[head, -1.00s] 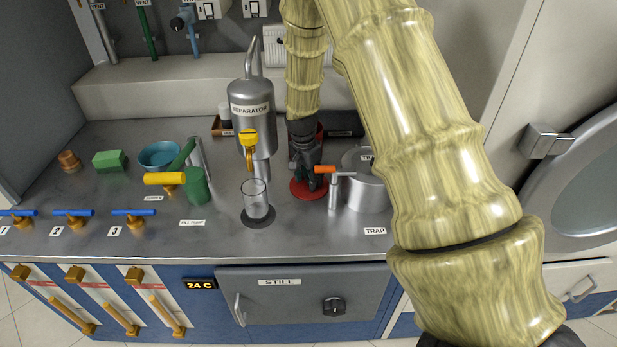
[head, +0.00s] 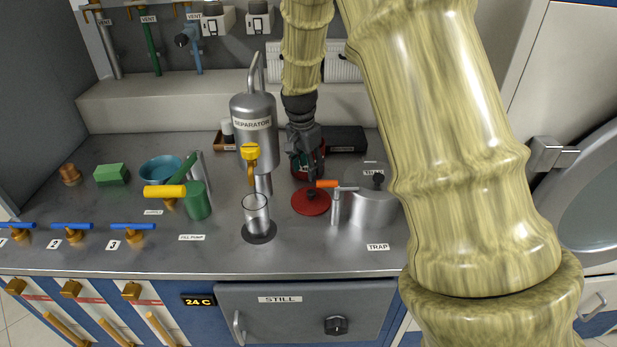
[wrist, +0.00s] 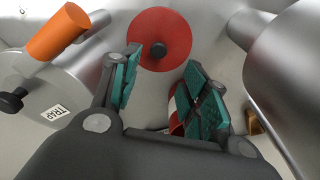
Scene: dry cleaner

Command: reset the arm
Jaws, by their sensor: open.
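My gripper (head: 309,168) is open and empty, pointing down above the counter behind the red disc. In the wrist view, its two teal-padded fingers (wrist: 160,88) stand apart with nothing held between them. The red disc (head: 311,203) with a black knob lies flat on the counter in front of my gripper; it also shows past the fingertips in the wrist view (wrist: 159,25). My pale, wood-grained arm fills the right of the head view. A red object behind my gripper is mostly hidden.
The steel separator (head: 253,130) stands close left of my gripper, with a glass (head: 256,214) below its yellow tap. The trap (head: 372,208), with an orange-handled valve (head: 327,184), stands close right. A white ledge (head: 170,105) runs behind. The front counter strip is clear.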

